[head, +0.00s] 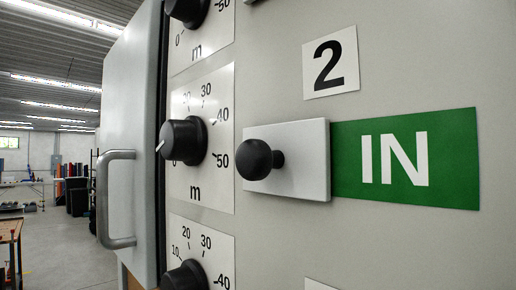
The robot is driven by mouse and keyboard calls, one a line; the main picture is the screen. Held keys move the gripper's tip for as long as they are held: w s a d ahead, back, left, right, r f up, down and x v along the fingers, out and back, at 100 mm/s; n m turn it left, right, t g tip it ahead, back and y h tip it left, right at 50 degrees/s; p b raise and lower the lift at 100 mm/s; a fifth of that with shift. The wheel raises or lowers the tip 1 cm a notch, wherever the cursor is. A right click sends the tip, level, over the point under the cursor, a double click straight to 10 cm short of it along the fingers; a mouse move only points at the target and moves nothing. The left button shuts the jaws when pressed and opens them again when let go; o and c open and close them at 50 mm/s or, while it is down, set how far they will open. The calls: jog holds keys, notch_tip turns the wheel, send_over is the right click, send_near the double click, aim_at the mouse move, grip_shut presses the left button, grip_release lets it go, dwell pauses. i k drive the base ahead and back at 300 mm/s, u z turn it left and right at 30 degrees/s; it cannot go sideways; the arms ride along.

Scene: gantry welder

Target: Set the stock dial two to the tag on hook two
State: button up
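No hook or tag shows. My gripper is out of the picture.
A black ball knob (259,160) stands out from a grey slide (300,150), beside a green IN sign (406,158). Similar dials sit above (187,10) and below (186,276). An open door with a handle (117,199) stands at left; open floor lies beyond.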

aim_at(185, 141)
jog(key=z, duration=0.9)
jog(key=k, duration=1)
jog(key=u, duration=1.2)
jog(key=i, duration=1)
jog(key=z, duration=0.05)
